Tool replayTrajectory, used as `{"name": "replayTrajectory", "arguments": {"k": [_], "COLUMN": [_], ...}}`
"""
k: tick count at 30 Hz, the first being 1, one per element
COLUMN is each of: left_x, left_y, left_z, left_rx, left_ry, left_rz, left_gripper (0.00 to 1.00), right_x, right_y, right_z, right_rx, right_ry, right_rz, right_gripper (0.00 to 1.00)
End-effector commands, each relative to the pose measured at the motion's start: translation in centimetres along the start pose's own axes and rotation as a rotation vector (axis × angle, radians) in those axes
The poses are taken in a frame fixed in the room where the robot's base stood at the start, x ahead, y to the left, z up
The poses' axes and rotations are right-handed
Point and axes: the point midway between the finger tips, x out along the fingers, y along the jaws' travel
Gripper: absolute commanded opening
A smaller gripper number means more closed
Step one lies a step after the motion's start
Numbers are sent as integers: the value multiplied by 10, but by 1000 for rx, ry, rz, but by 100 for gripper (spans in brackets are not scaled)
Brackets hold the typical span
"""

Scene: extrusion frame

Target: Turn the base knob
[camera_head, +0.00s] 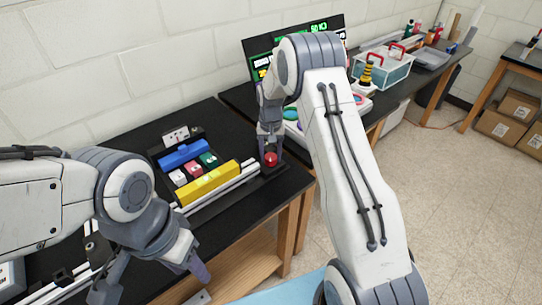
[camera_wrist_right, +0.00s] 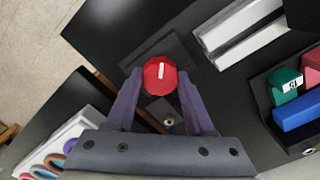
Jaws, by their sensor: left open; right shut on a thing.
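The base knob (camera_wrist_right: 160,76) is a round red knob with a white pointer mark, seen from above in the right wrist view. It sits on a dark plate at the end of the rail, and it also shows in the head view (camera_head: 270,159). My right gripper (camera_wrist_right: 158,84) is shut on the knob, with one purple finger on each side of it. The white mark is nearly upright in that view, leaning slightly right. My left gripper (camera_head: 155,285) is open and empty at the lower left of the head view, away from the knob.
A silver extrusion rail (camera_head: 238,178) runs beside the knob, with a yellow block (camera_head: 208,184) next to it. Behind are blue, green, red and white blocks in a dark holder. A second black table (camera_head: 240,98) carries a screen and a clear box (camera_head: 384,70).

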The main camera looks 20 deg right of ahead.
Motion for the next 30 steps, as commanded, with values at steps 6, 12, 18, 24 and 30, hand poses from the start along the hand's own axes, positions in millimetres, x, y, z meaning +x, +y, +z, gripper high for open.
{"name": "replayTrajectory", "arguments": {"k": [6,12,18,24,30], "left_x": [4,7,8,10,10], "left_y": [0,0,-1,-1,-1], "left_z": [0,0,0,0,1], "left_rx": [0,0,0,1,0], "left_ry": [0,0,0,0,0], "left_rz": [0,0,0,0,0], "left_gripper": [50,50,50,50,50], "right_x": [-1,-1,-1,-2,-2], "right_y": [0,0,0,0,0], "right_z": [-1,-1,-1,-2,-2], "right_rx": [205,393,562,694,778], "right_ry": [4,5,5,5,5], "right_rz": [-1,-2,-2,-3,-3], "right_gripper": [0,0,0,0,0]}}
